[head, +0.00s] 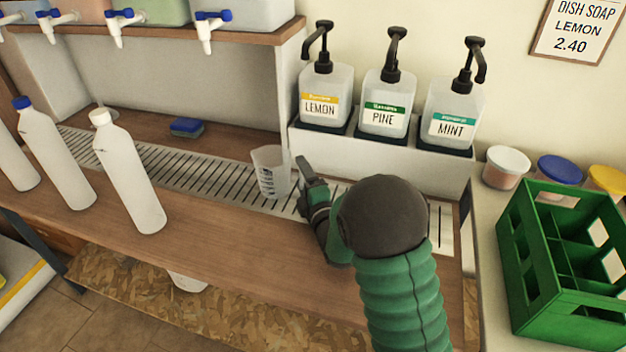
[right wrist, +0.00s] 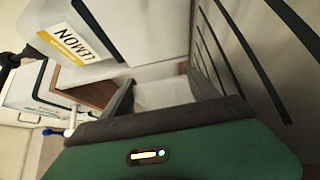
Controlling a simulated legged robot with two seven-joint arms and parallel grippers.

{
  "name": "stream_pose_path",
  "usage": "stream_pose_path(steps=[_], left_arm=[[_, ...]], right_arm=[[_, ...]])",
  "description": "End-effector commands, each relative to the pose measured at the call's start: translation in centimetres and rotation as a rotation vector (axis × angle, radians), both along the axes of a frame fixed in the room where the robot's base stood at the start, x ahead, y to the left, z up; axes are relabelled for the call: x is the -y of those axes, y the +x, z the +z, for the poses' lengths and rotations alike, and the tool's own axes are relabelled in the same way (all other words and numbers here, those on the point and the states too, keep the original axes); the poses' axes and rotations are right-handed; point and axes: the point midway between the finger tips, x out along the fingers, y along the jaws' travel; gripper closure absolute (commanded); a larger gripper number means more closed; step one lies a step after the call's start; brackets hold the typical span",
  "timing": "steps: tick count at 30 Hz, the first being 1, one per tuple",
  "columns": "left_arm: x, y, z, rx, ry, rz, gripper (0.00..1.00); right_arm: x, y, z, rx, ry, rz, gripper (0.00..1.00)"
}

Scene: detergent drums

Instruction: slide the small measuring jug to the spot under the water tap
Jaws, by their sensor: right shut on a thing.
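The small measuring jug (head: 270,172) is clear plastic with markings and stands upright on the slotted drip grate (head: 185,168), below and left of the pump bottles. My right gripper (head: 305,180) is at its right side, shut on it. In the right wrist view, the pale jug (right wrist: 163,93) shows between the dark fingers of the gripper (right wrist: 160,100). Taps with blue handles (head: 122,38) hang from the drums at upper left; I cannot tell which tap is the water tap. My left gripper is out of view.
White bottles (head: 128,175) stand along the counter at left. A blue sponge (head: 187,127) lies behind the grate. LEMON, PINE and MINT pump bottles (head: 385,105) stand on a white ledge (head: 400,165). A green crate (head: 520,260) is at right. The grate left of the jug is clear for a stretch.

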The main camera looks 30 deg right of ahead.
Motion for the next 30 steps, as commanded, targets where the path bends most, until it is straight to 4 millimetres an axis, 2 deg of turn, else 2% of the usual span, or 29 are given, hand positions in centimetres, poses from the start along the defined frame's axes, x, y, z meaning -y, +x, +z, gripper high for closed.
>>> stream_pose_path(steps=[30], left_arm=[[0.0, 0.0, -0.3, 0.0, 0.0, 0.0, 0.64]], right_arm=[[-6.0, 7.1, 0.1, 0.002, 0.0, 0.001, 1.0]])
